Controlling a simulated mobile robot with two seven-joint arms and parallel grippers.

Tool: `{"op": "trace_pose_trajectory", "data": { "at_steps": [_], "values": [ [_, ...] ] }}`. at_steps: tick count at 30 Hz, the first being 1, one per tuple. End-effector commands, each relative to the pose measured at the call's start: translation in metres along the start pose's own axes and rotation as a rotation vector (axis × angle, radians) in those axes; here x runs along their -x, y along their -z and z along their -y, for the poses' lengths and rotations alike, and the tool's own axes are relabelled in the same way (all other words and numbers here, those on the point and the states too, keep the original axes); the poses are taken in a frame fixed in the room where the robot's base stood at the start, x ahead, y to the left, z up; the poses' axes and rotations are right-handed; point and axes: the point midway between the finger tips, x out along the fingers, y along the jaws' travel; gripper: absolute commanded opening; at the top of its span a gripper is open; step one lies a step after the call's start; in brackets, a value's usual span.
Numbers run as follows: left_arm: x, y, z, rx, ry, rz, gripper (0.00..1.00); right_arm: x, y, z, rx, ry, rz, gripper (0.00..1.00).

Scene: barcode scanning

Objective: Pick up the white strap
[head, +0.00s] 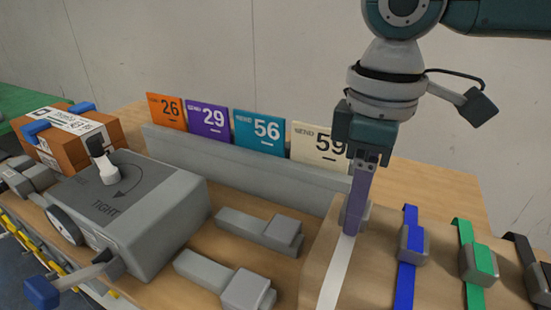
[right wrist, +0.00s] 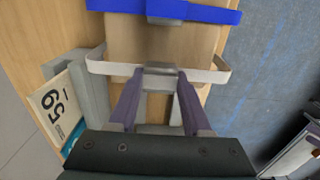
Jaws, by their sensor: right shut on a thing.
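The white strap (head: 337,270) lies across the top of the light brown block at the right of the head view, beside the blue strap. In the right wrist view the white strap (right wrist: 205,75) spans the block, with its grey buckle (right wrist: 160,77) in the middle. My right gripper (head: 353,215) points straight down at the buckle and is shut on it. In the right wrist view its purple fingers (right wrist: 159,108) stand on either side of the buckle. The fingers largely hide the buckle in the head view. My left gripper is not in view.
Blue (head: 406,270), green (head: 475,262) and black (head: 530,265) straps with buckles stand to the right. Numbered cards (head: 320,143) line the grey rail behind. A grey machine (head: 130,210) with a lever and an orange box (head: 70,140) are at left. Grey blocks (head: 260,232) lie between.

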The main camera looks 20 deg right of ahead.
Motion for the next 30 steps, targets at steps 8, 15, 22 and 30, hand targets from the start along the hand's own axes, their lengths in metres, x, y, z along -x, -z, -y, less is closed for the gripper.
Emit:
{"op": "trace_pose_trajectory", "data": {
  "at_steps": [8,15,22,30],
  "values": [
    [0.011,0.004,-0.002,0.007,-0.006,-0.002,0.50,0.081,0.002,-0.001,0.000,-0.004,-0.007,0.00],
    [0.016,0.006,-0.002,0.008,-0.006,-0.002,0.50,0.144,0.001,0.000,0.001,-0.002,-0.005,0.00],
    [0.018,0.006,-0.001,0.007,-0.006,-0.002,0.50,0.172,0.001,0.000,0.000,0.001,-0.001,0.00],
    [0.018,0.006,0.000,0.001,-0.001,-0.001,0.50,0.176,0.000,0.000,-0.001,0.001,0.000,0.00]
  ]
}}
